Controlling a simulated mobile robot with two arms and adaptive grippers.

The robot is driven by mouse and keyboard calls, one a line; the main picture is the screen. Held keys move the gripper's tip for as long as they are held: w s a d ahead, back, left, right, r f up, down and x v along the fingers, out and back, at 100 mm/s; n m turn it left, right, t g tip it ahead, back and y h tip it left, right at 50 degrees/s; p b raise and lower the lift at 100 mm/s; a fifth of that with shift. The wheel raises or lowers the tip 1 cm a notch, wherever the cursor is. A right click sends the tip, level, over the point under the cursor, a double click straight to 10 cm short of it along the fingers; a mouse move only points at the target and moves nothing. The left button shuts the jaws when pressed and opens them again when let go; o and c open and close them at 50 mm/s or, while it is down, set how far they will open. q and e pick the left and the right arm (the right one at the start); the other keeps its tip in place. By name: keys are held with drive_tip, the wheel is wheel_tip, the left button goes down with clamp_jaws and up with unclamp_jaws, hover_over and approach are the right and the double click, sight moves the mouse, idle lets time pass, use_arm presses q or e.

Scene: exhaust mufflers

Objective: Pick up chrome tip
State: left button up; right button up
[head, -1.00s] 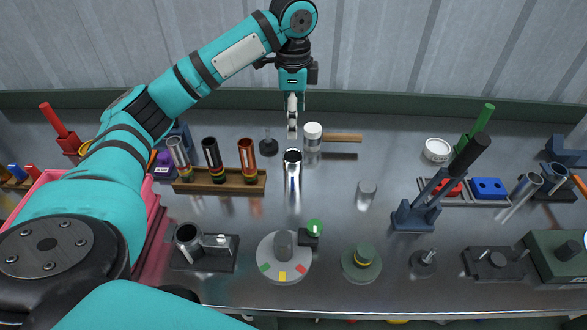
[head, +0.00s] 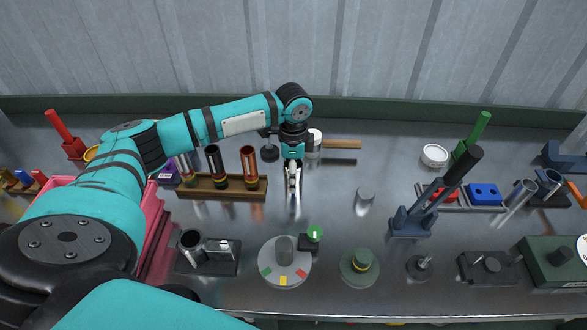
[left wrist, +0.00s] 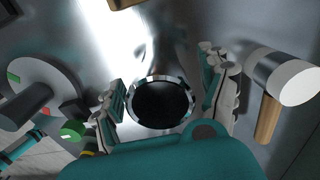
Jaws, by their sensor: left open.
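The chrome tip is an upright, shiny open tube; in the left wrist view its round rim and dark opening (left wrist: 160,104) lie between my two fingers. In the head view my left gripper (head: 293,183) points down over it and hides most of it. My left gripper is open, with one finger on each side of the rim in the left wrist view. I cannot tell whether either finger touches the tube. My right gripper is not in view.
A mallet with a white-faced head (left wrist: 285,80) lies close beside the right finger in the wrist view. A wooden rack (head: 218,188) with several tubes stands left. A grey dial (head: 270,272) stands in front.

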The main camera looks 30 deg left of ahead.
use_arm(q)
drive_tip(key=shift+f, duration=0.45)
drive_tip(key=shift+c, duration=0.3)
drive_tip(key=c, duration=1.1)
drive_tip(key=shift+c, duration=0.2)
drive_tip(key=shift+r, duration=0.25)
